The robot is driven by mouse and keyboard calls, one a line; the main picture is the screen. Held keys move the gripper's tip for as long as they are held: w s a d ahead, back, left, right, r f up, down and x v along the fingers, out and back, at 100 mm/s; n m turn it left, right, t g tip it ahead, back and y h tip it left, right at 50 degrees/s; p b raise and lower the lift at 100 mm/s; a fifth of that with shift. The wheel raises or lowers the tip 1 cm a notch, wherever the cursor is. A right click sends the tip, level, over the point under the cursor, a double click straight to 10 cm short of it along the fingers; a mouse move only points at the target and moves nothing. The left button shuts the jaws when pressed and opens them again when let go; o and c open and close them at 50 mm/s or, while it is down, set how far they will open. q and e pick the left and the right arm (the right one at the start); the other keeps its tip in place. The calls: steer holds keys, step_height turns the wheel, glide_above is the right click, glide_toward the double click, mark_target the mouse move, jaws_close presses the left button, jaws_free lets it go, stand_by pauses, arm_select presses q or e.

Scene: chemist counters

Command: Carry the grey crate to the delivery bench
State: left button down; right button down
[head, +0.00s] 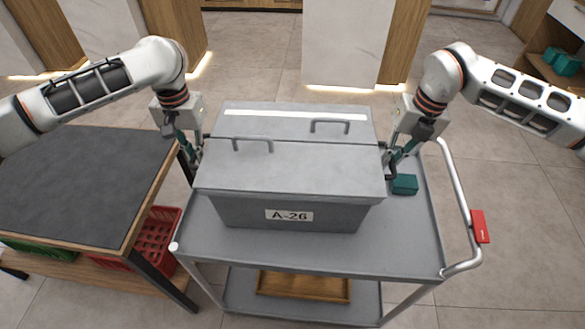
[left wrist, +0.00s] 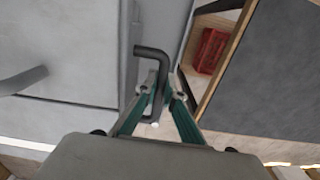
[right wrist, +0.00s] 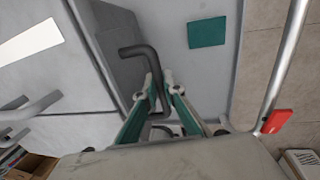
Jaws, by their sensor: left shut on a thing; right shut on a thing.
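The grey crate (head: 290,217) has a closed lid with two handles on top and a label reading A-26. It is upright over the top shelf of a grey cart (head: 415,245); I cannot tell whether it rests on it or hangs just above. My left gripper (head: 196,153) is shut on the dark side handle (left wrist: 150,52) at the crate's left end. My right gripper (head: 388,158) is shut on the matching side handle (right wrist: 138,52) at the right end. Nothing in view is marked as the delivery bench.
A dark-topped table (head: 85,175) stands close on the left, its top clear, with a red basket (head: 150,240) beneath. A small teal box (head: 404,185) lies on the cart right of the crate. The cart's rail has a red tag (head: 480,227). Floor beyond is open.

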arm_select(q)
steer(key=shift+w+r, duration=0.15)
steer(key=shift+r, duration=0.05)
arm_select(e)
steer(key=shift+w+r, duration=0.25)
